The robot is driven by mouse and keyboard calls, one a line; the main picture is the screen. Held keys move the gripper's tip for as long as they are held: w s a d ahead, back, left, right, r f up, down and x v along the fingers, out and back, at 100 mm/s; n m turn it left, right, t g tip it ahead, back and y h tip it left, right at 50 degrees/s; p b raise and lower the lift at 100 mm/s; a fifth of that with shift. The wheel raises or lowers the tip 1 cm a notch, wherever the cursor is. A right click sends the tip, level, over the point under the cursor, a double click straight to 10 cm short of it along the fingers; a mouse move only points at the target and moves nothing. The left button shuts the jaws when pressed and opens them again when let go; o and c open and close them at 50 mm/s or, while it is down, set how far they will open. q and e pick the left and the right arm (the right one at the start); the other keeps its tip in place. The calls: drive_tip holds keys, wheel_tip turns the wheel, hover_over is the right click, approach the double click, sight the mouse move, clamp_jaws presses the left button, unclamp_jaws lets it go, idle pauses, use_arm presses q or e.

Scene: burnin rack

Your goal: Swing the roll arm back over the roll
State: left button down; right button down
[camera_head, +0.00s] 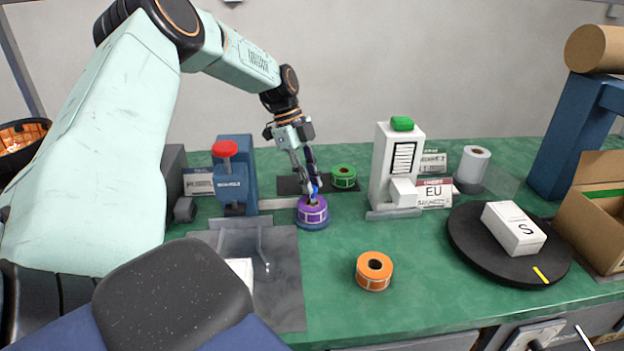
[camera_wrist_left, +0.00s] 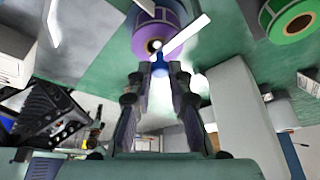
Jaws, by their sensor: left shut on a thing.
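A purple label roll (camera_head: 312,211) sits on a blue round base beside the blue press-like machine (camera_head: 234,177) with a red knob. My left gripper (camera_head: 312,187) reaches down from above at this roll. Its fingers are shut on a small blue knob (camera_wrist_left: 160,67), which seems to belong to the roll arm. In the left wrist view a pale bar, seemingly the roll arm (camera_wrist_left: 185,43), runs from near the knob across the edge of the purple roll (camera_wrist_left: 162,28). The fingers hide part of the contact. My right gripper is not in view.
A green roll (camera_head: 343,177) stands behind on a dark mat. An orange roll (camera_head: 374,271) lies in front. The white device (camera_head: 395,165) and EU card are to the right, then a black turntable (camera_head: 480,255) with a white box.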

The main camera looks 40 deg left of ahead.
use_arm(q)
drive_tip(key=shift+s+d+f, duration=0.1)
drive_tip(key=shift+s+f, duration=0.2)
drive_tip(key=c, duration=1.7)
unclamp_jaws()
drive_tip(key=o, duration=0.5)
drive_tip(key=shift+w, duration=0.2)
drive_tip(key=shift+r, duration=0.15)
drive_tip(key=shift+r, duration=0.15)
drive_tip(key=v, duration=1.2)
